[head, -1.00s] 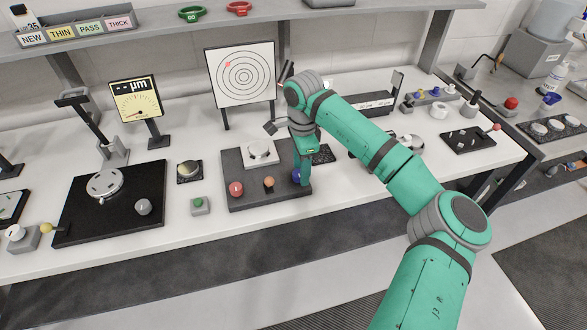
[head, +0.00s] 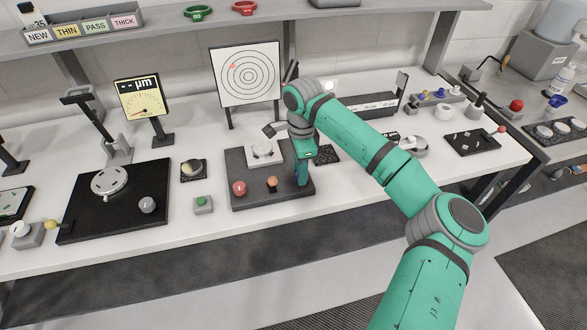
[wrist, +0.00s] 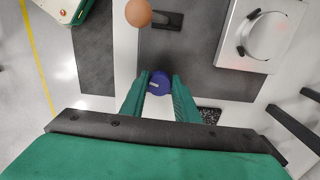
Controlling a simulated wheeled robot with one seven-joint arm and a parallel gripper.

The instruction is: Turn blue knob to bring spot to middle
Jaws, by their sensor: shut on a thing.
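The blue knob (wrist: 160,82) shows between my two green fingertips in the wrist view. My gripper (wrist: 161,85) is shut on its sides from above. In the head view my gripper (head: 301,180) stands at the right end of the dark plate (head: 237,204) and hides most of the knob. The white target board (head: 249,98) with black rings stands behind the plate. A small reddish spot (head: 234,66) lies on it, up and left of the middle, among the outer rings.
On the same plate are a red knob (head: 239,188), an orange knob (head: 272,184) and a white mirror mount (head: 262,152). The orange knob also shows near my gripper in the wrist view (wrist: 138,12). A green button box (head: 203,204) stands left of the plate.

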